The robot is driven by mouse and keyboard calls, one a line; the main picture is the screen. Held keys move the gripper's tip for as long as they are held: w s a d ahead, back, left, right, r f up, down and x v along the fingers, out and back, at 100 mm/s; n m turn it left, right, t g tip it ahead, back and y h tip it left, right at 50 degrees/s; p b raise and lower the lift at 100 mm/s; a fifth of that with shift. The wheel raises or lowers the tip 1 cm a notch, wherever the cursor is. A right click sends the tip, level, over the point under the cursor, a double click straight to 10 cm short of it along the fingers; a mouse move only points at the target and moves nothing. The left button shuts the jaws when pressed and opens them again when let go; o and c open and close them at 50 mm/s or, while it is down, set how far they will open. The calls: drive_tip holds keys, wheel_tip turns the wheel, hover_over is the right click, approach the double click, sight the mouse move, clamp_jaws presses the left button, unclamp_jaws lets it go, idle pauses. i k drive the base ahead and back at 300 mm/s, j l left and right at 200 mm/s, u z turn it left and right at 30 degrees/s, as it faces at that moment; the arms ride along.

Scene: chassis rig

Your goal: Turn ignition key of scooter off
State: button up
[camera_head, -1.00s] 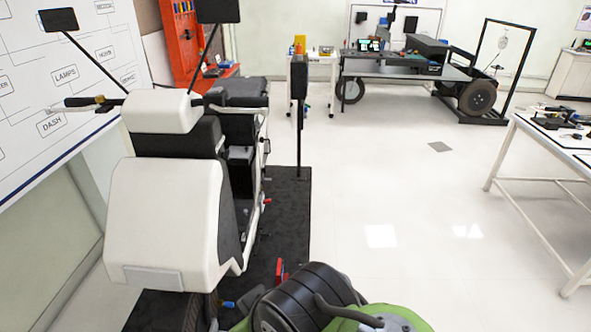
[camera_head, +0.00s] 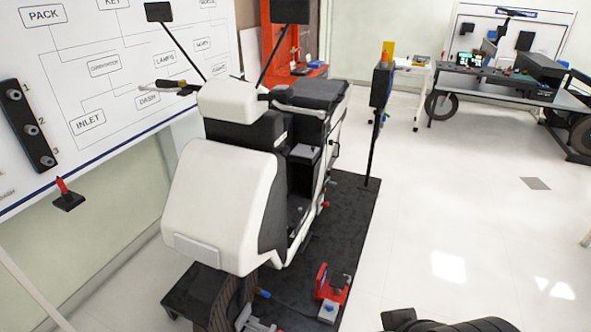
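The scooter (camera_head: 222,196) stands upright on a dark mat, with a white body, black seat parts and two mirrors on stalks. My gripper is not in view; only a black rounded part, likely of my own arm, shows at the bottom right edge.
A wall board (camera_head: 110,85) stands behind the scooter on the left. A red bracket (camera_head: 332,284) lies on the mat (camera_head: 352,215). Clear white floor (camera_head: 440,210) lies to the right.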

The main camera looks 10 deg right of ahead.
sight(283, 151)
drive_tip(key=l+u, duration=0.3)
drive_tip(key=l, duration=0.25)
drive_tip(key=l+u, duration=0.3)
drive_tip(key=l, duration=0.3)
drive_tip(key=i+l+u, duration=0.15)
drive_tip(key=l+u, duration=0.25)
drive_tip(key=l, duration=0.15)
drive_tip(key=l+u, duration=0.35)
drive_tip(key=l, duration=0.25)
drive_tip(key=l+u, duration=0.4)
drive_tip(key=l, duration=0.2)
drive_tip(key=i+l+u, duration=0.55)
drive_tip(key=u, duration=0.15)
drive_tip(key=l, duration=0.1)
